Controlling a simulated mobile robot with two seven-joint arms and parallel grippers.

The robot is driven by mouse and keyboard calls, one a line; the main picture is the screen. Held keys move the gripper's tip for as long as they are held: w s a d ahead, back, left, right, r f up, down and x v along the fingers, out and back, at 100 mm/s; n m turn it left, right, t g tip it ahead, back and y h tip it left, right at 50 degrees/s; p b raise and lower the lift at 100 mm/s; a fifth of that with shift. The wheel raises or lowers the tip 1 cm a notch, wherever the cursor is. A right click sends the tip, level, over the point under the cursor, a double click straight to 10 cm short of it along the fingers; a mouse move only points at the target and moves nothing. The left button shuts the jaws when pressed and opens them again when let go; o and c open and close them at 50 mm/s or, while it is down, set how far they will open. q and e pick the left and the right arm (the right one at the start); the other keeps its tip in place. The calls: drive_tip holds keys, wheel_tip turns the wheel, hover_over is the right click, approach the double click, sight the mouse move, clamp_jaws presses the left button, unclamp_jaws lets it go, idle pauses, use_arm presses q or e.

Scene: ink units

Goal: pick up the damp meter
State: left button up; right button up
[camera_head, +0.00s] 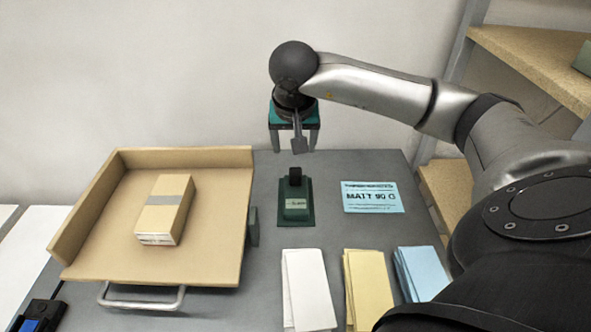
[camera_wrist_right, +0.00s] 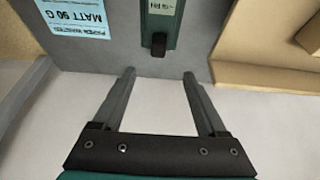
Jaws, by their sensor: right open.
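The damp meter (camera_head: 296,206) appears to be the dark green device with a pale label and a black upright end, on a flat green base on the grey table. In the right wrist view the device (camera_wrist_right: 164,18) lies beyond the fingertips, its black end towards them. My right gripper (camera_head: 294,150) is open and empty, pointing down behind and above the device, apart from it. In the wrist view its two fingers (camera_wrist_right: 159,73) are spread with only bare surface between them. My left gripper is not in view.
A wooden tray (camera_head: 105,215) holding a banded box (camera_head: 165,209) stands left of the device. A blue "MATT 90 G" card (camera_head: 372,198) lies right. White (camera_head: 306,290), yellow (camera_head: 368,290) and blue (camera_head: 420,273) stacks lie in front. A wall rises behind; shelves (camera_head: 535,60) stand right.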

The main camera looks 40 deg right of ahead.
drive_tip(key=b, duration=0.2)
approach(296, 174)
drive_tip(key=x, duration=0.5)
drive_tip(key=shift+w+a+r, duration=0.1)
drive_tip(key=shift+w, duration=0.05)
drive_tip(key=x, duration=0.4)
drive_tip(key=shift+f+b, duration=0.35)
drive_tip(key=shift+f, duration=0.05)
drive_tip(key=shift+d+f, duration=0.2)
drive_tip(key=shift+d, duration=0.05)
drive_tip(key=shift+c, duration=0.2)
drive_tip(key=c, duration=0.6)
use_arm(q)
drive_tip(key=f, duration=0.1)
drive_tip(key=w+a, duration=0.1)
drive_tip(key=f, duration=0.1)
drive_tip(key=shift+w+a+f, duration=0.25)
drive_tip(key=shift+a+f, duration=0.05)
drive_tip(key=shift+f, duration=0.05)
use_arm(e)
clamp_jaws()
